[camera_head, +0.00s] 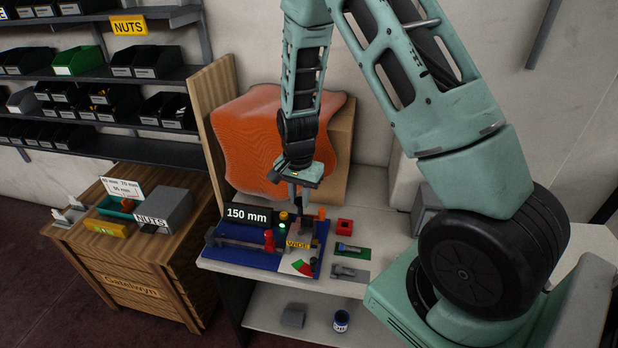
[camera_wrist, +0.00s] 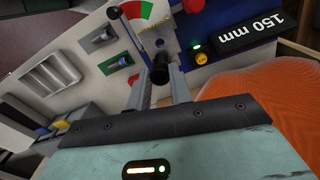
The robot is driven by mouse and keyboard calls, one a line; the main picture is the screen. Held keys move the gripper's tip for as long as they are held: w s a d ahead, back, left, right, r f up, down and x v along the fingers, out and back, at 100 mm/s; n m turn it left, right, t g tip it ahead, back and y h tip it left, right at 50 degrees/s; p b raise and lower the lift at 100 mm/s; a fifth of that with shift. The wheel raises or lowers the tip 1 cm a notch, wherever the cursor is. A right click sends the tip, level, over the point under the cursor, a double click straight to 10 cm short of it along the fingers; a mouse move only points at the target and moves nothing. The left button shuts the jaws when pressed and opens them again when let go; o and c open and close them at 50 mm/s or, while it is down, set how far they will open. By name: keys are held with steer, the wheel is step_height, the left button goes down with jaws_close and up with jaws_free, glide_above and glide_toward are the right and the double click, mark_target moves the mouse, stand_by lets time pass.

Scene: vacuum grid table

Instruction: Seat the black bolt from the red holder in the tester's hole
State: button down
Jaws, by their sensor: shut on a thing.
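My gripper (camera_wrist: 161,88) is shut on the black bolt (camera_wrist: 160,70), which shows end-on between the fingertips in the wrist view. In the head view my gripper (camera_head: 296,204) points down above the back right part of the tester (camera_head: 240,258), a blue-based rig with a yellow VICE label (camera_head: 298,245). The bolt is hard to make out there. The red holder (camera_head: 345,228) stands on the table just right of the tester.
A bolt lies on a green mat (camera_head: 366,253) and another on a grey mat (camera_head: 361,277). A black-knobbed lever (camera_wrist: 129,36) rises beside the red-green gauge (camera_wrist: 140,12). A 150 mm sign (camera_head: 248,216) stands at the tester's back. An orange sheet (camera_head: 255,140) covers a box behind.

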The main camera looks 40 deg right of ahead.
mark_target(300, 216)
steer(key=shift+f, duration=0.1)
stand_by(0.3)
steer(key=shift+f+b, duration=1.95)
steer(key=shift+f, duration=0.85)
steer(key=shift+f+b, duration=1.7)
steer(key=shift+f, duration=1.05)
steer(key=c, duration=1.2)
jaws_free()
step_height(300, 216, up, 17)
steer(key=shift+r, duration=0.2)
